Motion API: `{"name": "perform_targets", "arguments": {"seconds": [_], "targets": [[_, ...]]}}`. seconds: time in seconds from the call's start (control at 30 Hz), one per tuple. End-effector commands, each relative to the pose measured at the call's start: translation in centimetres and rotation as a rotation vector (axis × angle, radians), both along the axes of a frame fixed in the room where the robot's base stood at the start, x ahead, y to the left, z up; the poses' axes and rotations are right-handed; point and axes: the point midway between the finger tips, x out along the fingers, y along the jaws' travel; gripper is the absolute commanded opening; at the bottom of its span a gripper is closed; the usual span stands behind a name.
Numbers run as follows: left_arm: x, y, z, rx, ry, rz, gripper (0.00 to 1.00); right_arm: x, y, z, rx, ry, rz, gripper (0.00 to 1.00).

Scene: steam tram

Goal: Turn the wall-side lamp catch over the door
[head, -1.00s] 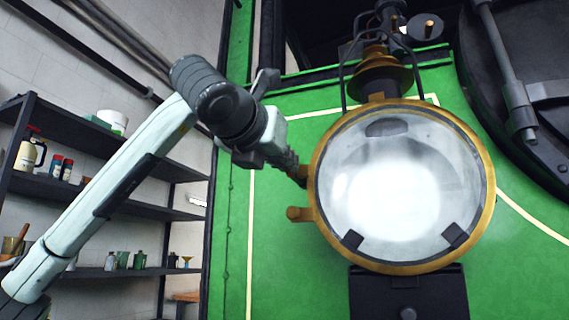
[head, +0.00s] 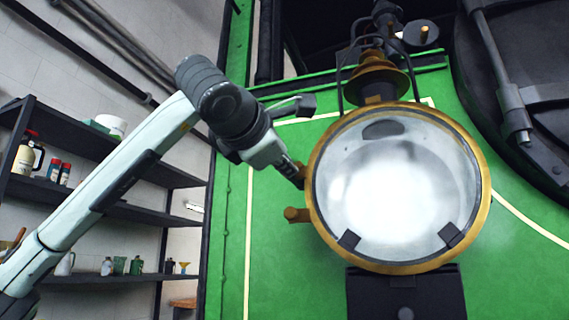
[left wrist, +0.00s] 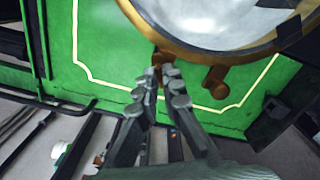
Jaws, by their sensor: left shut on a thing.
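The big round lamp (head: 395,255) has a brass rim around a glass door (head: 395,185) and stands against the green panel. My left gripper (head: 298,178) reaches its left rim and is shut on a small brass catch there. In the left wrist view my fingertips (left wrist: 164,72) close around this lamp catch (left wrist: 163,57) beside the rim. The fingers hide most of the catch, so its exact angle cannot be told. A second brass knob (head: 297,214) sticks out from the rim just below, and it shows free in the left wrist view (left wrist: 214,80). My right gripper is out of view.
A dark shelf (head: 100,210) with bottles and cans stands at the left against the pale wall. A brass chimney cap (head: 375,72) and wire handle top the lamp. A round black door (head: 520,100) fills the upper right.

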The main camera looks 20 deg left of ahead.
Motion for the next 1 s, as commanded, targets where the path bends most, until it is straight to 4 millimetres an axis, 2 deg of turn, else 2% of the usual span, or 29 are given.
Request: {"name": "perform_targets", "arguments": {"seconds": [0.5,1.0], "targets": [[-0.1,-0.1,-0.2,0.408,-0.016,-0.001,0.00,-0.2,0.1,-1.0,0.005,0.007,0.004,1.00],[-0.1,-0.2,-0.3,0.534,-0.019,-0.003,0.00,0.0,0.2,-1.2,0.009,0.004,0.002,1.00]]}}
